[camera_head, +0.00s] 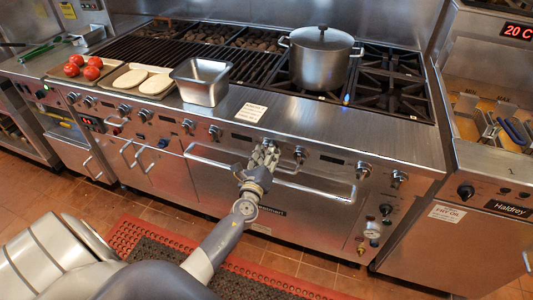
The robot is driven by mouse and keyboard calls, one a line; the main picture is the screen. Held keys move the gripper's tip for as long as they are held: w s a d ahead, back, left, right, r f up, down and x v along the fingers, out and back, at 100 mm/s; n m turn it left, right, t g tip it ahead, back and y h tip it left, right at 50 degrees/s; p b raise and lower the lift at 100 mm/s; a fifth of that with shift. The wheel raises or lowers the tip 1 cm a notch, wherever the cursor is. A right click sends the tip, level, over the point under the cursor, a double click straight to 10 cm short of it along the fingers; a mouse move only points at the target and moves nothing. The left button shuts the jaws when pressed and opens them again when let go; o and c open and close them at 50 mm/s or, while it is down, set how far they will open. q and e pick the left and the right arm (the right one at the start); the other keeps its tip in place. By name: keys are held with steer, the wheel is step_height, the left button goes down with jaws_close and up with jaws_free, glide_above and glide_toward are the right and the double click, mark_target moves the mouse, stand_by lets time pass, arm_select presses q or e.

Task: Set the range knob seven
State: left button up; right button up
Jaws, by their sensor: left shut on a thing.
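The steel range (330,215) has a row of round knobs along its front panel. My left gripper (265,152) is at this panel, near its middle, and is shut on a range knob. The gripper covers that knob almost fully, so its pointer and setting cannot be seen. A free knob (299,154) sits just right of the gripper, and another knob (215,132) sits to its left. More knobs (362,170) continue farther right. My right gripper is not in view.
An oven door handle (315,190) runs just below the gripper. On the range top stand a lidded pot (320,65), an empty steel pan (203,84), and trays of tomatoes (82,67) and pale flat pieces (143,80). A fryer (480,190) stands at right. A red-edged mat (130,235) lies on the floor.

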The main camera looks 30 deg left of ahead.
arm_select(q)
steer(key=shift+r+n+g+h+b, duration=0.15)
steer(key=shift+n+b, duration=0.1)
steer(key=shift+n, duration=1.75)
steer(key=shift+r+n+g+h+b, duration=0.15)
steer(key=shift+n+b, duration=0.1)
steer(key=shift+n, duration=1.75)
steer(key=shift+f, duration=0.1)
steer(key=o, duration=1.1)
